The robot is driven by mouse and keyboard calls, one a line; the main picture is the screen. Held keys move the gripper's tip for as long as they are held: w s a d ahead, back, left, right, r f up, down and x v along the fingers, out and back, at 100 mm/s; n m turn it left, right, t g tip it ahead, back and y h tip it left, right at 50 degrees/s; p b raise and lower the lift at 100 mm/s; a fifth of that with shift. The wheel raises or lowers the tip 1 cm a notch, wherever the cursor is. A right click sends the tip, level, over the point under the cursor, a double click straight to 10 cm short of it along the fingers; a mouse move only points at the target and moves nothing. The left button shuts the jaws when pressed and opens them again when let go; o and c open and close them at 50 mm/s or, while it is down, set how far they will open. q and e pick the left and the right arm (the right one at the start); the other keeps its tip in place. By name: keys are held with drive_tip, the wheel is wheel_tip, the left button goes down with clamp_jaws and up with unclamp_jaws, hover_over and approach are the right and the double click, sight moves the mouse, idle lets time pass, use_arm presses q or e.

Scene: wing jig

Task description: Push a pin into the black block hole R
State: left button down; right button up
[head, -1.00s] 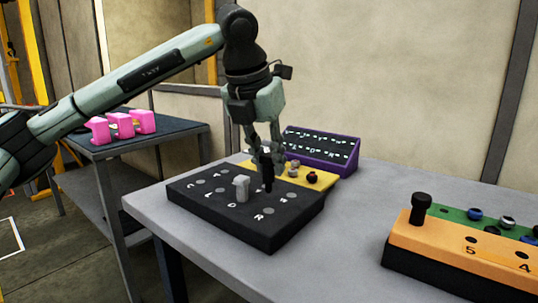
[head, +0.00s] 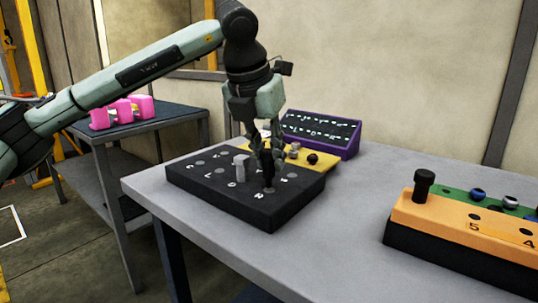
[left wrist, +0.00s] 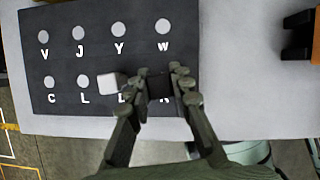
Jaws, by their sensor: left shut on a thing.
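The black block (head: 225,205) lies on the grey table with lettered round holes on its top. In the left wrist view the black block (left wrist: 62,55) shows the letters V, J, Y, W and C, L, D, R. My left gripper (head: 267,174) points down over the R corner, shut on a dark pin (left wrist: 159,86). The fingers (left wrist: 160,88) and pin hide hole R in the left wrist view. A light grey pin (head: 240,167) stands upright in hole D.
A yellow block (head: 322,152) with small knobs and a purple-framed panel (head: 320,134) stand behind the black block. An orange block (head: 450,220) with a black pin (head: 423,185) is at right. Pink pieces (head: 122,112) lie on a side table. The table between is clear.

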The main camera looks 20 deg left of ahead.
use_arm(q)
drive_tip(key=shift+f, duration=0.15)
idle(0.3)
drive_tip(key=shift+f+b, duration=1.25)
drive_tip(key=c, duration=1.3)
unclamp_jaws()
drive_tip(key=v, duration=1.2)
drive_tip(key=shift+w, duration=0.1)
